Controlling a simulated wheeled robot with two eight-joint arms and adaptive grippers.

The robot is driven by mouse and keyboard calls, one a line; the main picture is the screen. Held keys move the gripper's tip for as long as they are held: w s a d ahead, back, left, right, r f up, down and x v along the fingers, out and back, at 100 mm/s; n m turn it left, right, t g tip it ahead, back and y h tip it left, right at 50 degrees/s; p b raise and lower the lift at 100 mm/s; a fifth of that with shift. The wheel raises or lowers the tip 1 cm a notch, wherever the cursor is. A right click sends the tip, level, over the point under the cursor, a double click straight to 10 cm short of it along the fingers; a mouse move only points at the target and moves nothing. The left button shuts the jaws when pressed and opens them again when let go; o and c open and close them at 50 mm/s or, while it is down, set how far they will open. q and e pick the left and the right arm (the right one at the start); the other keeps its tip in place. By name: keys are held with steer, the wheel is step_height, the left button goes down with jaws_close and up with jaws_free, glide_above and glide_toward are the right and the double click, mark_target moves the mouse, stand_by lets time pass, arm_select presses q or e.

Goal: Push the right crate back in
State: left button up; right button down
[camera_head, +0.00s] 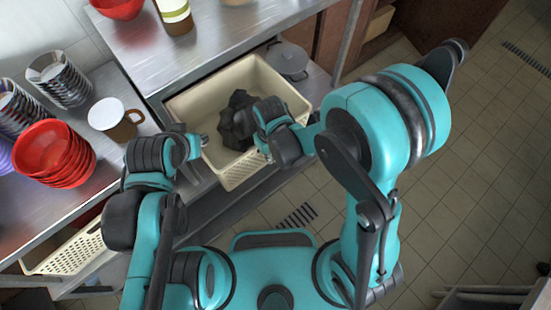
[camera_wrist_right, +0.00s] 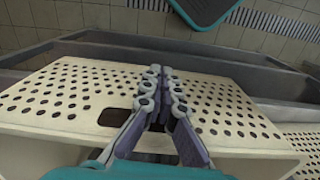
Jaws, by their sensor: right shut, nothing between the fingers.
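The right crate (camera_head: 238,174) is cream plastic with a perforated front wall. In the head view it sticks out from below the metal counter, with a dark lump (camera_head: 236,118) inside. My right gripper (camera_head: 264,153) is at its front wall. In the right wrist view, the gripper (camera_wrist_right: 158,92) is shut and empty, with its fingers in front of the perforated wall (camera_wrist_right: 60,95) near the handle slot (camera_wrist_right: 113,117). I cannot tell whether they touch it. My left gripper (camera_head: 203,139) is near the crate's left side; its finger opening is too small to judge.
A second cream crate (camera_head: 75,253) sits under the left counter. Red bowls (camera_head: 55,152) and a brown-and-white cup (camera_head: 115,120) stand on the left counter. Tiled floor (camera_head: 480,150) is open at the right.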

mark_target(251, 129)
steer(key=shift+w+a, duration=0.35)
steer(key=shift+w, duration=0.3)
steer(key=w+a, duration=0.2)
steer(key=w, duration=0.1)
steer(key=w+a+b, duration=0.1)
steer(key=w+a, duration=0.1)
steer(key=w, duration=0.1)
steer(key=w+a, duration=0.1)
steer(key=w, duration=0.2)
steer(key=shift+w+a+b, duration=0.25)
steer(key=shift+a+b, duration=0.15)
